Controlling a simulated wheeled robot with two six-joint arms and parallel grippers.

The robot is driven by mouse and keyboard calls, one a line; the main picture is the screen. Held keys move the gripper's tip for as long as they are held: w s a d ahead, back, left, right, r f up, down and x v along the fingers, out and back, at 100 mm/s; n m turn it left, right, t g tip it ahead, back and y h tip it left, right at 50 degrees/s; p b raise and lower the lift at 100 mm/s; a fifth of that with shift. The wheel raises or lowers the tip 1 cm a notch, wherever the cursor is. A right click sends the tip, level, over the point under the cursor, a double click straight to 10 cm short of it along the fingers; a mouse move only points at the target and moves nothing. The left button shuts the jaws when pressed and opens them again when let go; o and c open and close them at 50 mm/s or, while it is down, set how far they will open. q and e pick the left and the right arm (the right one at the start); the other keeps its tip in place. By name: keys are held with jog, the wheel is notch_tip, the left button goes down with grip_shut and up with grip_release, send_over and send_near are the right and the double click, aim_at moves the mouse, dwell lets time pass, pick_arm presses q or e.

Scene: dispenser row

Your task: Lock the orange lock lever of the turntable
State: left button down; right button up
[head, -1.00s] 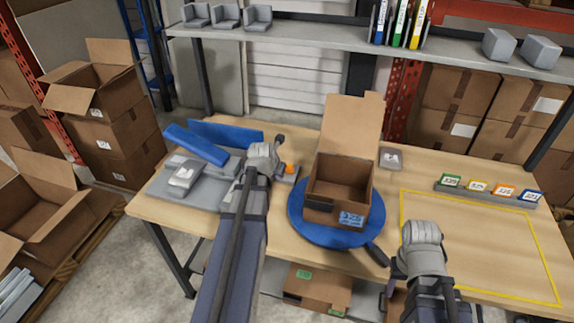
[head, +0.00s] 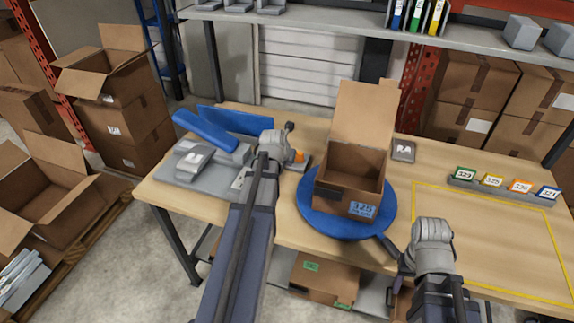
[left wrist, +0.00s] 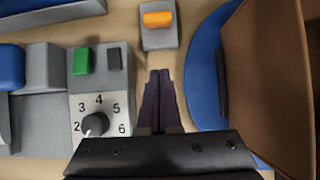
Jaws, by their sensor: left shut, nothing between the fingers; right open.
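The orange lock lever (head: 298,156) lies on a small grey block (left wrist: 160,39), left of the blue turntable (head: 312,205). In the left wrist view the lever (left wrist: 158,19) lies crosswise at the top, beyond my fingertips. My left gripper (left wrist: 160,76) is shut and empty, pointing at the block with a visible gap to the lever. In the head view my left wrist hides its fingers. An open cardboard box (head: 348,193) stands on the turntable.
Left of my left gripper is a grey device with a numbered dial (left wrist: 95,124), a green button (left wrist: 81,61) and a blue part (head: 205,135). A small grey box (head: 403,151) lies behind the turntable. The yellow-outlined area (head: 480,235) at right is clear.

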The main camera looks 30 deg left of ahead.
aim_at(298, 157)
pick_arm(q)
jog(key=b+x, duration=0.4)
jog(key=x, duration=0.2)
jog(key=shift+f, duration=0.15)
jog(key=shift+w+a+r+p, duration=0.15)
jog(key=shift+w+r+p, duration=0.1)
jog(key=shift+w, duration=0.4)
jog(key=shift+w+a+r+p, duration=0.15)
jog(key=shift+w+r+p, duration=0.1)
jog(key=shift+w, duration=0.4)
jog(key=shift+w+a+r+p, duration=0.15)
jog(key=shift+w+r, duration=0.1)
jog(key=shift+w, duration=0.35)
